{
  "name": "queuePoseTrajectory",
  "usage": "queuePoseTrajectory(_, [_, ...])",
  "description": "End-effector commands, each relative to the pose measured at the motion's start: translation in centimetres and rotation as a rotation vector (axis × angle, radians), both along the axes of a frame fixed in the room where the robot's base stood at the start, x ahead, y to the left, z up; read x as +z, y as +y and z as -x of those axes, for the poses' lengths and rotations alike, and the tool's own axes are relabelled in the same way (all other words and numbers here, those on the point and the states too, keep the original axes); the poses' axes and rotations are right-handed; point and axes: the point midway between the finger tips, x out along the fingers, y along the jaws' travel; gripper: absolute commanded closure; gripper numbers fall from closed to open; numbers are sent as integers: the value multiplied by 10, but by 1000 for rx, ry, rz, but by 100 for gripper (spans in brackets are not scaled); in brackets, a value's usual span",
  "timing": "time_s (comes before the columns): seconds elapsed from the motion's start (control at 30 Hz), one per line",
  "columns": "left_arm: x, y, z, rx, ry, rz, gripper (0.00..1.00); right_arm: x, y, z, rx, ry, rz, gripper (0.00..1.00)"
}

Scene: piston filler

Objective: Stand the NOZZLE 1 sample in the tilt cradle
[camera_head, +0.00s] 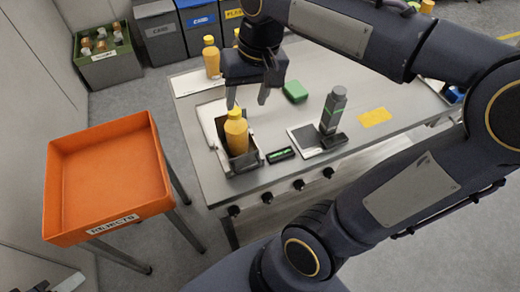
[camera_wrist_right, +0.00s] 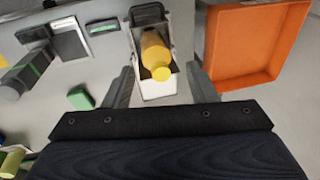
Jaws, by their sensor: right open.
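A yellow-orange bottle with a yellow cap (camera_head: 236,132) stands in the tilt cradle (camera_head: 252,166) near the table's front left corner. It also shows in the right wrist view (camera_wrist_right: 156,55), inside the cradle walls. My right gripper (camera_head: 247,98) is open and empty, with its fingers pointing down just above and behind the bottle cap. In the right wrist view the fingers (camera_wrist_right: 160,85) are spread to either side of the bottle, apart from it. No label reading NOZZLE 1 is legible. My left gripper is not in view.
An orange rejects tray (camera_head: 104,178) stands left of the table. Another yellow bottle (camera_head: 211,58) stands at the back left.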

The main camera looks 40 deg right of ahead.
Motion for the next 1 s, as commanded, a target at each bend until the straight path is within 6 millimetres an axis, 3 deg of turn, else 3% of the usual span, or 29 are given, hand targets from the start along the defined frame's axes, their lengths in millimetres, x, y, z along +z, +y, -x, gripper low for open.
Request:
queuePoseTrajectory(0.03, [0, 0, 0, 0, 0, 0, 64, -11, 2, 24, 21, -56, -35, 48])
queuePoseTrajectory(0.1, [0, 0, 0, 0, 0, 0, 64, -27, 9, 49, 56, -135, -78, 48])
queuePoseTrajectory(0.3, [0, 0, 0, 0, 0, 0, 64, -70, 31, 95, 105, -320, -147, 48])
queuePoseTrajectory(0.5, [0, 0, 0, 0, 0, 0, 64, -86, 40, 107, 117, -387, -160, 48])
queuePoseTrajectory(1.0, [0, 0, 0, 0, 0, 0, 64, -86, 40, 107, 117, -385, -160, 48])
